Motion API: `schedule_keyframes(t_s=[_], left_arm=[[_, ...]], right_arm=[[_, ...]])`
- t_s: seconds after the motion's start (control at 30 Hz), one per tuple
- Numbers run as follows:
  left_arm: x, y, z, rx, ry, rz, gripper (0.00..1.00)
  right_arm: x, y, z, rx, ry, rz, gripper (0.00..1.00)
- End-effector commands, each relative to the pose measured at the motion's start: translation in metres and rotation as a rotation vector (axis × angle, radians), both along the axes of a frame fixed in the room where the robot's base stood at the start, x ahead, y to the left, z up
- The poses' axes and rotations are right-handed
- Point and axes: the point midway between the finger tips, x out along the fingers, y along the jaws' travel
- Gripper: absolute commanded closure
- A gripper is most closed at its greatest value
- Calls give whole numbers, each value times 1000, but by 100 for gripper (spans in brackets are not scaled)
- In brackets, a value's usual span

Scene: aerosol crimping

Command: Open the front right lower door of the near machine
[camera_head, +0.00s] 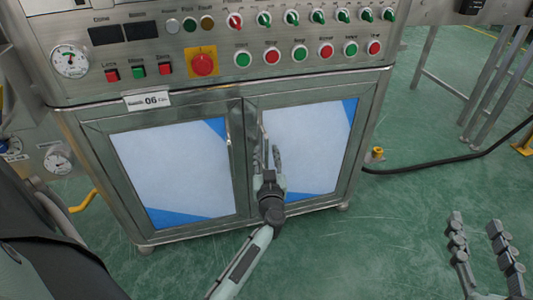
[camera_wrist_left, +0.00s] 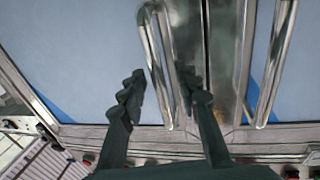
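The near machine is a steel cabinet with two lower doors. The front right lower door (camera_head: 320,135) has a pale panel with blue corners and looks closed. Its upright bar handle (camera_head: 261,125) is partly hidden by my left gripper (camera_head: 268,158), which is in front of it. The left wrist view looks upside down. There the same handle (camera_wrist_left: 157,60) lies between the two open fingers of the left gripper (camera_wrist_left: 162,98); I cannot tell whether they touch it. My right gripper (camera_head: 485,235) is open and empty over the floor at the lower right.
The left lower door (camera_head: 175,160) looks closed, and its handle (camera_head: 229,145) is close beside my left gripper. Above is a control panel (camera_head: 220,40) with buttons and knobs. A black cable (camera_head: 440,162) lies right of the machine. The green floor (camera_head: 390,225) in front is clear.

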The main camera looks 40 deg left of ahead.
Motion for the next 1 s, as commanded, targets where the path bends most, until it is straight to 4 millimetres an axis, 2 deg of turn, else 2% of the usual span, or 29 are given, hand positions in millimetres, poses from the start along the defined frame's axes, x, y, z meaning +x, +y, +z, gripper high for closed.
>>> schedule_keyframes(t_s=[0.2,0.47,1.0], left_arm=[[0,0,0,0,0,0,68],[0,0,0,0,0,0,100],[0,-1,0,0,0,-2,100]], right_arm=[[0,0,0,0,-1,0,60],[0,0,0,0,-1,0,60],[0,0,0,-2,4,-1,60]])
